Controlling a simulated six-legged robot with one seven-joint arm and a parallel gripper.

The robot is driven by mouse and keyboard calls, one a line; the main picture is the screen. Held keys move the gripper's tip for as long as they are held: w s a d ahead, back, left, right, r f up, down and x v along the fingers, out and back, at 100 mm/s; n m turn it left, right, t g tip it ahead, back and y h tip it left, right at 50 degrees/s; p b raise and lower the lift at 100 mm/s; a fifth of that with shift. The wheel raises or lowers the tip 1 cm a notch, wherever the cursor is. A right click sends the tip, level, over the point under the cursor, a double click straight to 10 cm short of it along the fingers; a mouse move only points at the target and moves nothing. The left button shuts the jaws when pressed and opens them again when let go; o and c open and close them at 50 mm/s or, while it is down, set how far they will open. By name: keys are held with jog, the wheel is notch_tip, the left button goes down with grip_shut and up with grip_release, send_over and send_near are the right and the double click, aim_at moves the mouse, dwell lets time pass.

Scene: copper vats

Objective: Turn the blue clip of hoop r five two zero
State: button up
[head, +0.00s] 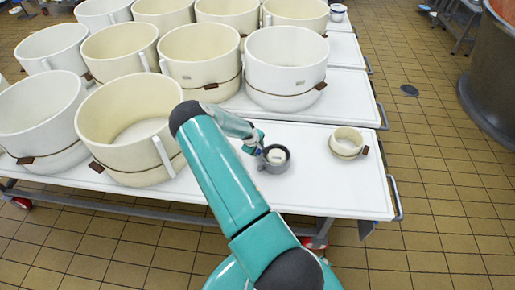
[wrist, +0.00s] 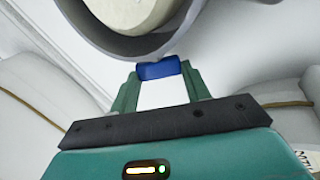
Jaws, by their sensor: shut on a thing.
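A small grey hoop (head: 275,168) with a pale round thing inside stands on the white table in front of my arm. In the wrist view the grey hoop (wrist: 165,45) fills the top, with the pale round (wrist: 130,12) inside it. A blue clip (wrist: 158,68) sits on the hoop's near outer side. My gripper (wrist: 160,72) is shut on the blue clip, one green finger at each side of it. In the head view my gripper (head: 262,152) is at the hoop's left edge, and the clip is too small to make out. No label on the hoop is readable.
A small cream hoop (head: 346,143) with a brown tag stands to the right on the white table (head: 340,195). Large cream and white tubs, such as one close by (head: 130,120), crowd the left and back. The table's right front is clear.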

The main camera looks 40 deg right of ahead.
jog(key=shift+a+f+h, duration=0.15)
jog(key=shift+a+h, duration=0.05)
jog(key=shift+h, duration=0.5)
jog(key=o, duration=1)
jog(key=shift+a+r, duration=0.2)
jog(key=shift+r, duration=0.3)
jog(key=v, duration=1.3)
jog(key=shift+s, duration=0.2)
jog(key=shift+d, duration=0.15)
